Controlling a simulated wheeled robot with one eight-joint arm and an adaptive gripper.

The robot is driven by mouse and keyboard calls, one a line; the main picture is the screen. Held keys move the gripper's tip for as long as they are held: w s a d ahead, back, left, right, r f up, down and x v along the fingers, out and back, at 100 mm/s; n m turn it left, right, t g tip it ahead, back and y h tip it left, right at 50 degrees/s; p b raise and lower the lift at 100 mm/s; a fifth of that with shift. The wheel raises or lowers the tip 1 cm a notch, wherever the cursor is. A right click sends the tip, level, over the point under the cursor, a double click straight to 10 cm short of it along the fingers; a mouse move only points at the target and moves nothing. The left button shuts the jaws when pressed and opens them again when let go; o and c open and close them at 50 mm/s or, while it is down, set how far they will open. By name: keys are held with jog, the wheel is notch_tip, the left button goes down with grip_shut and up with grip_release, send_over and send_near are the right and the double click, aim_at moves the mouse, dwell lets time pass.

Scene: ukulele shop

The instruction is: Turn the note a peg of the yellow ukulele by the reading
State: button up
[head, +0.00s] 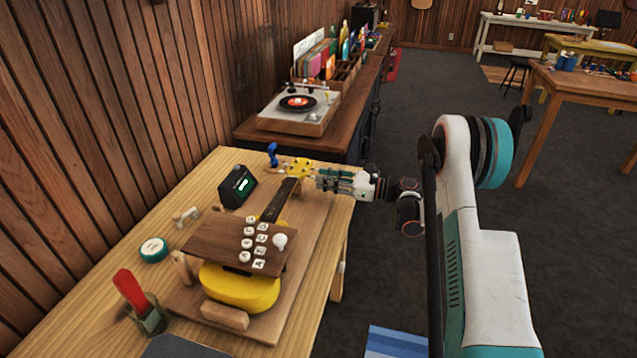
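The yellow ukulele lies on a wooden board on the workbench, with its yellow body (240,290) toward me and its dark neck (278,203) pointing away. Its yellow headstock (298,168) is at the far end. The pegs are too small to tell apart, and I cannot read which is note A. A dark tuner (238,185) stands left of the neck with a lit green reading, too small to read. My gripper (319,180) reaches in from the right, its teal fingers close beside the headstock's right side. I cannot tell whether it touches a peg or how far it is open.
A brown panel with white lettered keys (206,242) covers part of the ukulele. A blue piece (272,155) stands left of the headstock. A round tin (153,249) and red-handled tool (130,290) are on the left. A record player (298,108) stands behind.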

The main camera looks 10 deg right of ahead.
aim_at(313, 177)
jog(key=shift+x, duration=1.35)
jog(key=shift+c, duration=0.3)
grip_shut()
jog(key=n, duration=0.4)
